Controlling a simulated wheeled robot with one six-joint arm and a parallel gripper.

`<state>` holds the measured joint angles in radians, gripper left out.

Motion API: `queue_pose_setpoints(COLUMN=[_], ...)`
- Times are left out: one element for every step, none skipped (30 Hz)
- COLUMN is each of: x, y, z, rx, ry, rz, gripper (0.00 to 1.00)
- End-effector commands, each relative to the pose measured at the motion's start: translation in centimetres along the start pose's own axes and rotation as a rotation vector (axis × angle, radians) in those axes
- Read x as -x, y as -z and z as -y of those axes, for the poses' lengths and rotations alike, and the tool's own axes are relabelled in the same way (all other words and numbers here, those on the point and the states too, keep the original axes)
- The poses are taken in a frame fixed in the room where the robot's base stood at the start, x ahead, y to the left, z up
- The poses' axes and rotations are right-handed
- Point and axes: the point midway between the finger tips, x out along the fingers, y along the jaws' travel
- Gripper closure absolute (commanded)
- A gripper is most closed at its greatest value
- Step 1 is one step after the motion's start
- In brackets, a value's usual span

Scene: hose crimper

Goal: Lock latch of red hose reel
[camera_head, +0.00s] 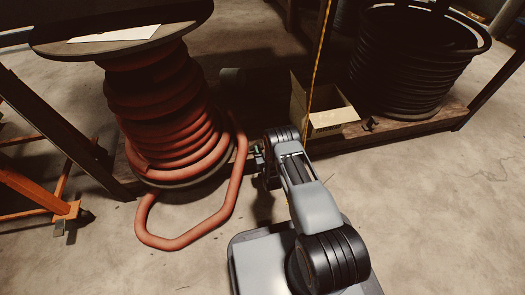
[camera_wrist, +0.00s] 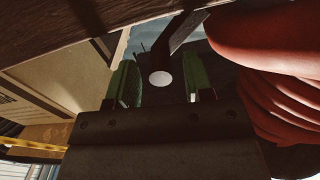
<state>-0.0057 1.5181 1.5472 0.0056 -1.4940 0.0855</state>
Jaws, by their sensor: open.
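The red hose reel (camera_head: 165,115) stands left of centre in the head view, with thick red hose wound on it and a loop hanging onto the floor. Its hose also fills the right side of the wrist view (camera_wrist: 268,38). My gripper (camera_head: 257,150) is just right of the reel, low beside the rack. In the wrist view, its two green fingers (camera_wrist: 164,90) are apart. A pale round disc (camera_wrist: 161,78) shows between them, near a dark angled bar (camera_wrist: 186,32). I cannot tell whether these are the latch or whether a finger touches them. The latch is not distinguishable in the head view.
An open cardboard box (camera_head: 325,118) sits on the rack's low shelf, right of my gripper. A reel of black hose (camera_head: 405,75) stands farther right. A yellow cord (camera_head: 317,60) hangs by the box. An orange frame (camera_head: 50,205) stands at left. Floor in front is clear.

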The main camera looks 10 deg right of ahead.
Motion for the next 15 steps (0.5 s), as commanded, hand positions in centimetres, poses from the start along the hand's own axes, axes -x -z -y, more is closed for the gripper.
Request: queue_pose_setpoints(x=[0.01,0.01,0.02,0.02,0.02,0.03,0.03,0.03,0.04,0.04,0.04,0.04,0.04,0.04,0.04], y=[0.01,0.01,0.00,0.00,0.00,0.00,-0.01,-0.01,-0.01,-0.01,-0.01,-0.01,-0.01,-0.02,-0.02], z=[0.00,0.00,0.00,0.00,0.00,0.00,0.00,0.00,0.00,0.00,0.00,0.00,0.00,0.00,-0.01], rx=[0.000,0.000,0.000,0.000,0.000,0.000,0.000,0.000,0.000,0.000,0.000,0.000,0.000,0.000,0.000], ry=[0.000,0.000,0.000,0.000,0.000,0.000,0.000,0.000,0.000,0.000,0.000,0.000,0.000,0.000,0.000], rz=[0.000,0.000,0.000,0.000,0.000,0.000,0.000,0.000,0.000,0.000,0.000,0.000,0.000,0.000,0.000], gripper=[0.53,0.53,0.57,0.60,0.62,0.66,0.69,0.72,0.76,0.79,0.82,0.85,0.88,0.91,0.95])
